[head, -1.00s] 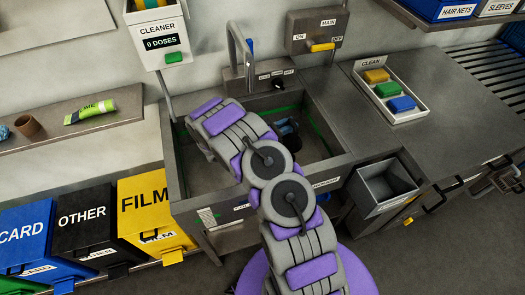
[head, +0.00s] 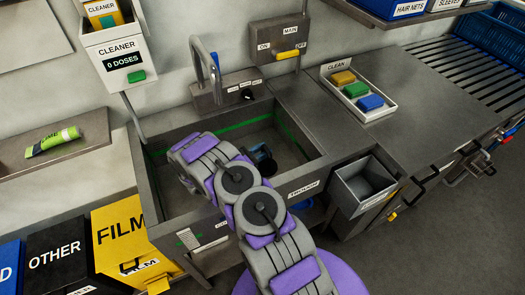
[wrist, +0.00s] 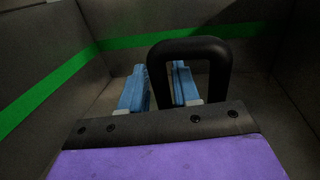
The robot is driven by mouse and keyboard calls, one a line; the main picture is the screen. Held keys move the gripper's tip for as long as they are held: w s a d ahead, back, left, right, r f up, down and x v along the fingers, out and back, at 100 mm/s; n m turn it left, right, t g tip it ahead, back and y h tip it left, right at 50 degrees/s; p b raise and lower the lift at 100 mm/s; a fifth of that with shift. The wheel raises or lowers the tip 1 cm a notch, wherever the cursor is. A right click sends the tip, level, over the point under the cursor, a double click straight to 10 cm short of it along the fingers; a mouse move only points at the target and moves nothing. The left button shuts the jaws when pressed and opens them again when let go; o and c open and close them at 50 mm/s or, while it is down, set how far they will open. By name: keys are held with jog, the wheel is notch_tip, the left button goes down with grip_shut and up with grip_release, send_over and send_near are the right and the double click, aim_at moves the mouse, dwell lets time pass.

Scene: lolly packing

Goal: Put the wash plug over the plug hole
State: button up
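The grey wash trough (head: 149,180) has a green line around its inner walls. My gripper (head: 262,155) is down inside it, towards the right side, with my arm crossing the front rim. In the wrist view my gripper's two blue fingers (wrist: 158,88) stand apart.
A tap (head: 198,60) stands behind the trough, with a MAIN switch box (head: 280,40) and a cleaner dispenser (head: 122,55) reading 0 DOSES above. A CLEAN tray (head: 375,108) with coloured blocks sits on the right counter. A grey hopper (head: 366,185) is at front right, bins at left.

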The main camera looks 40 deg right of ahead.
jog(key=o, duration=0.3)
